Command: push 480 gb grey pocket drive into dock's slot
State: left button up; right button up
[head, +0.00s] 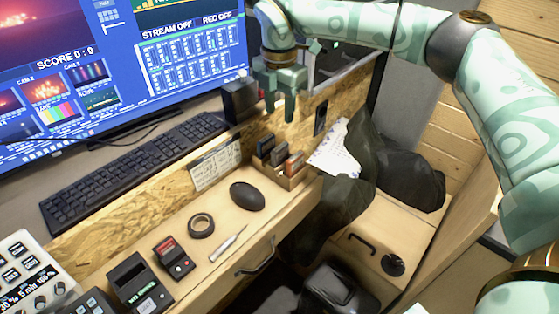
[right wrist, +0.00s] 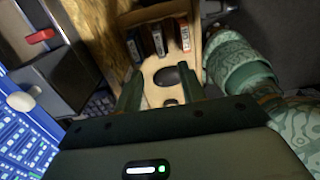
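Several small pocket drives stand upright in a light wooden rack (head: 291,181). A dark one (head: 265,147), a greyish one (head: 279,154) and an orange-marked one (head: 295,162) show. The right wrist view shows drives in the rack too, the middle one (right wrist: 158,40) among them; I cannot read a capacity. A black dock-like box (head: 128,272) with a dark top opening and a green "NO DRIVE" display lies at the front left. My right gripper (head: 281,112) hangs above and behind the rack, empty; its fingers (right wrist: 160,92) are apart. My left gripper is out of view.
A black mouse (head: 247,197), tape roll (head: 201,226), pen-like tool (head: 228,243) and red-marked device (head: 174,260) lie on the wooden desk. A keyboard (head: 135,165) and monitor stand behind. Dark cloth (head: 352,190) hangs right of the rack. A black box (head: 239,99) stands beside my gripper.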

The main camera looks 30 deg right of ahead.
aim_at(280, 147)
notch_tip(280, 147, down, 8)
jog(key=shift+b, duration=1.05)
notch_tip(280, 147, down, 6)
jog(key=b, duration=0.2)
jog(key=shift+w+d+r+b, duration=0.15)
jog(key=shift+r+b, duration=0.1)
jog(key=shift+b, duration=0.05)
jog(key=shift+r, duration=0.15)
jog(key=shift+c, duration=0.9)
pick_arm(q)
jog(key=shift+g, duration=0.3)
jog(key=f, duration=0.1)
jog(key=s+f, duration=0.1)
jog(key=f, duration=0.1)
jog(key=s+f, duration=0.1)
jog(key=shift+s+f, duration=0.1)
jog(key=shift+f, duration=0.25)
pick_arm(e)
grip_shut()
